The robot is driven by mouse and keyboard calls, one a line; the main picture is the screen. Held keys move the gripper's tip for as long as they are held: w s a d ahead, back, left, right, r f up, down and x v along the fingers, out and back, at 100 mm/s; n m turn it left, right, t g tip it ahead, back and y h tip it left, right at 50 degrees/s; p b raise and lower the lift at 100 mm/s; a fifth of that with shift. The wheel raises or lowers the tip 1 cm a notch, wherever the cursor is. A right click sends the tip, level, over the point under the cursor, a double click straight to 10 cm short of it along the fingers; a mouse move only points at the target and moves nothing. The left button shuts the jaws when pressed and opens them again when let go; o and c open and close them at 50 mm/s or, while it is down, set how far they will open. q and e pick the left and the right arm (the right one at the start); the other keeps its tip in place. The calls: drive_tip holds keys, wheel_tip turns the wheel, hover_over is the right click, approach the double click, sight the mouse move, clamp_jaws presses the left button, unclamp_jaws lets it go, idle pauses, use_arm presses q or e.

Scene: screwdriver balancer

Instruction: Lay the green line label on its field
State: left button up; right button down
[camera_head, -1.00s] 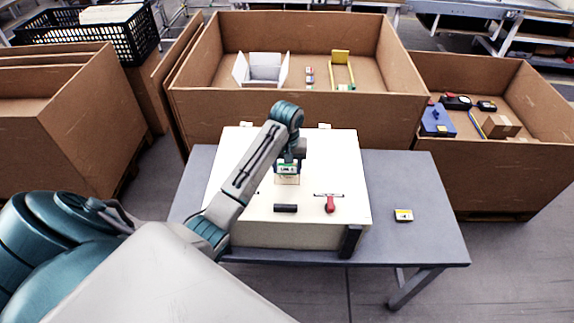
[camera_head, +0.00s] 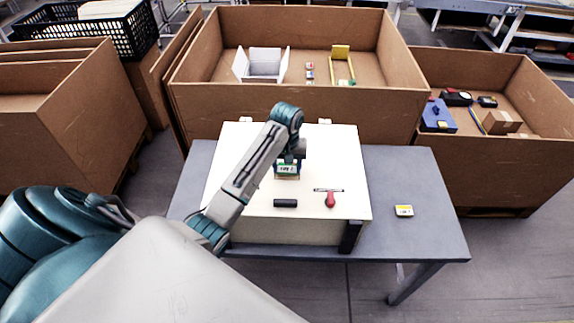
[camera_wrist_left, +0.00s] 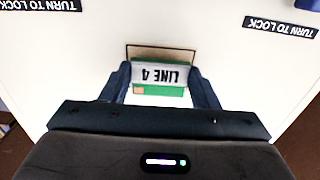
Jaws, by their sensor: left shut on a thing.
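The green line label (camera_wrist_left: 163,74), white with a green band and the words LINE 4, is between the two fingers of my left gripper (camera_wrist_left: 162,85). The gripper is shut on it. The tan, dark-edged field (camera_wrist_left: 160,50) on the white panel shows just beyond the label in the wrist view; the label and fingers hide the rest. In the head view my left gripper (camera_head: 287,163) holds the label (camera_head: 287,169) over the field. Whether the label touches the panel cannot be told. My right gripper is not in view.
The white-topped box (camera_head: 232,180) stands on a grey table (camera_head: 420,180). On it lie a black cylinder (camera_head: 285,203) and a red-handled tool (camera_head: 330,199). A small yellow-and-white item (camera_head: 404,211) lies right on the table. Large cardboard boxes (camera_head: 300,104) stand behind.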

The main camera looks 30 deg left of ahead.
use_arm(q)
drive_tip(key=shift+f, duration=0.2)
idle(0.4)
drive_tip(key=shift+f, duration=0.15)
drive_tip(key=o, duration=1.1)
drive_tip(key=shift+o, duration=0.2)
